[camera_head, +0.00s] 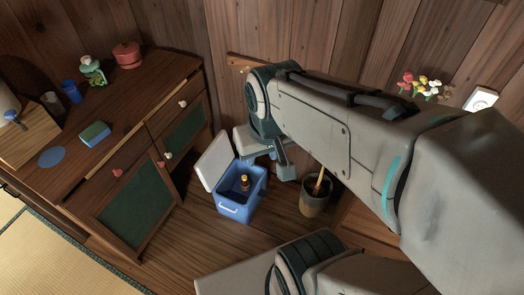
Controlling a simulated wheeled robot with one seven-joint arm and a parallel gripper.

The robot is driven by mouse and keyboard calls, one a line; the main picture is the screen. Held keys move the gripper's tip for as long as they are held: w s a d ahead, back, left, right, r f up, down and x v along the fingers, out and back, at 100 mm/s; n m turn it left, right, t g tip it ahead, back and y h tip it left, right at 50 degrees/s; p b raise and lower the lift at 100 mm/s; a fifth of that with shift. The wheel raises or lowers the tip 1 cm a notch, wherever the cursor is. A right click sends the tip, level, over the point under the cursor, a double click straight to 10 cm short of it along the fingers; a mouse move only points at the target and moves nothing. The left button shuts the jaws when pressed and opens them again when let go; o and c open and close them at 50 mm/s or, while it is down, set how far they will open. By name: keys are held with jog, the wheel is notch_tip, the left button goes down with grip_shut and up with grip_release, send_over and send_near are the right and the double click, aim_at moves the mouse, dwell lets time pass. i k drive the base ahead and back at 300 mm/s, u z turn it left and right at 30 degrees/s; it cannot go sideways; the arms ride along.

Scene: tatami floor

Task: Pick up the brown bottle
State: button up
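The brown bottle (245,183) stands inside an open blue cooler box (236,213); only its upper part shows, and the cooler's walls hide the rest. The cooler's white lid (213,161) is swung up on its left side. My gripper (281,168) hangs just behind and to the right of the cooler, at the end of my arm, apart from the bottle in the picture. It is small and partly hidden by my arm, so I cannot tell whether its fingers are open or shut.
A dark pot (316,196) with a stick-like thing in it stands right of the cooler. A wooden cabinet (130,214) stands at the left, with a sponge (95,134), a red pot (127,54) and a blue cup (71,91) on top. A wooden wall rises behind.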

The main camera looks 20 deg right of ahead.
aim_at(245, 184)
jog(key=z, duration=0.25)
jog(key=k, duration=1.1)
jog(key=u, duration=0.9)
jog(key=i, duration=1.8)
jog(key=z, duration=1.25)
jog(key=i, duration=0.35)
jog(key=z, duration=0.35)
